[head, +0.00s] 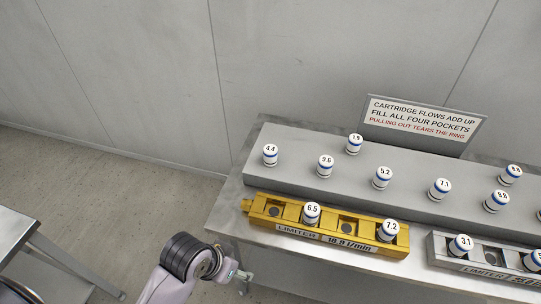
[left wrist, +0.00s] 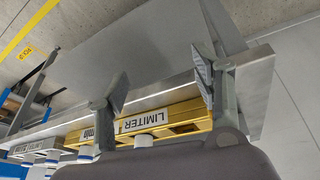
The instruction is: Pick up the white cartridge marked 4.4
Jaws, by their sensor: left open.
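The white cartridge marked 4.4 (head: 270,155) stands upright at the left end of the raised grey shelf in the head view, with a blue band below its top. My left gripper (head: 243,282) is low in front of the bench's left end, well apart from the cartridge and nearer to me. In the left wrist view the two fingers of my left gripper (left wrist: 160,78) are spread with nothing between them. I cannot make out the 4.4 cartridge in that view. My right gripper is not in view.
A gold limiter block (head: 262,208), also in the left wrist view (left wrist: 180,110), holds cartridges 6.5 (head: 311,213) and 7.2 (head: 388,231); two pockets are empty. Several other cartridges stand along the shelf (head: 300,140). A grey block (head: 440,246) is at right, a sign (head: 424,119) behind.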

